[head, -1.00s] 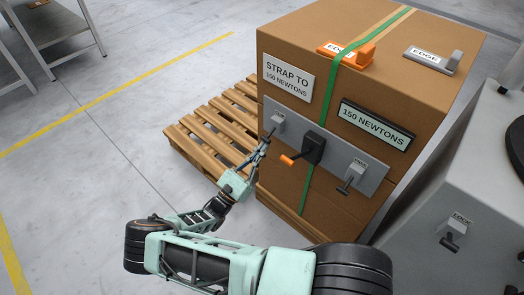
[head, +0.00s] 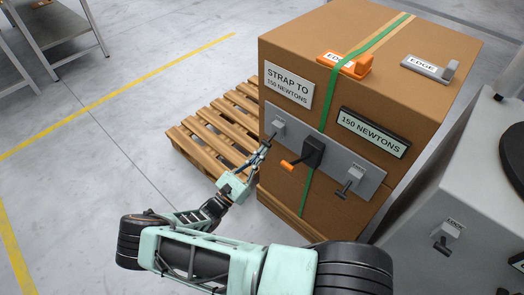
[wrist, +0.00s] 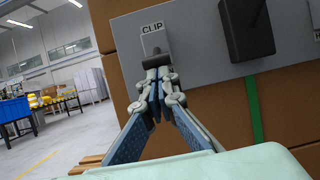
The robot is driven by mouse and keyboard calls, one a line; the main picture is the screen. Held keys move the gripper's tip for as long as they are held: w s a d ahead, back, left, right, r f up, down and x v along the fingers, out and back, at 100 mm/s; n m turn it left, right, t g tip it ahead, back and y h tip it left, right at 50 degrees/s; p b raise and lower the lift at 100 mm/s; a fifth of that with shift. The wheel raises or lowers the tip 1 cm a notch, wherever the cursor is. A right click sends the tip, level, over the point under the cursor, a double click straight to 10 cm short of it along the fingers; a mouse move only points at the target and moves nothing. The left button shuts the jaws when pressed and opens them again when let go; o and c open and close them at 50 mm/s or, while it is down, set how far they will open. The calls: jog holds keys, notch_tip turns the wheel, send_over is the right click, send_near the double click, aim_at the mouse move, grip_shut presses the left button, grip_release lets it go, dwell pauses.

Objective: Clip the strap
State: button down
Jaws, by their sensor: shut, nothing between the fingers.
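The green strap (head: 372,44) runs over the top of a large brown carton (head: 290,50) and down its front, passing behind a black box with an orange handle (head: 312,151). The small grey block labelled CLIP (head: 279,126) is on the left of the grey panel (head: 330,158); it also shows in the wrist view (wrist: 154,38), with a dark lever hanging below it. My gripper (head: 264,147) is shut and empty, its fingertips (wrist: 157,78) at the lower end of that lever. I cannot tell whether they touch it.
Another grey block with a dark lever (head: 352,180) is on the panel's right. Signs read "STRAP TO 150 NEWTONS" (head: 289,84) and "150 NEWTONS" (head: 373,132). An orange EDGE piece (head: 352,66) sits under the strap; a grey EDGE piece (head: 432,68) lies right. A wooden pallet (head: 215,125) is below.

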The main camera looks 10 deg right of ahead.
aim_at(271, 137)
jog(key=r+g+y+p, duration=0.1)
jog(key=p, duration=0.2)
jog(key=r+y+p, duration=0.1)
jog(key=r+p, duration=0.1)
jog(key=p, duration=0.1)
jog(key=a+r+g+y+p, duration=0.1)
jog(key=p, duration=0.2)
jog(key=shift+s+r+g+p, duration=0.15)
jog(key=shift+s+g+p, duration=0.15)
jog(key=shift+s+p, duration=0.1)
notch_tip(271, 137, up, 2)
jog(key=y+p, duration=0.1)
jog(key=p, duration=0.1)
jog(key=g+y+p, duration=0.1)
jog(key=p, duration=0.1)
jog(key=g+y+p, duration=0.1)
jog(key=p, duration=0.1)
jog(key=shift+a+r+y+p, duration=0.1)
jog(key=shift+r+y+p, duration=0.15)
jog(key=shift+y+p, duration=0.1)
jog(key=shift+r, duration=0.2)
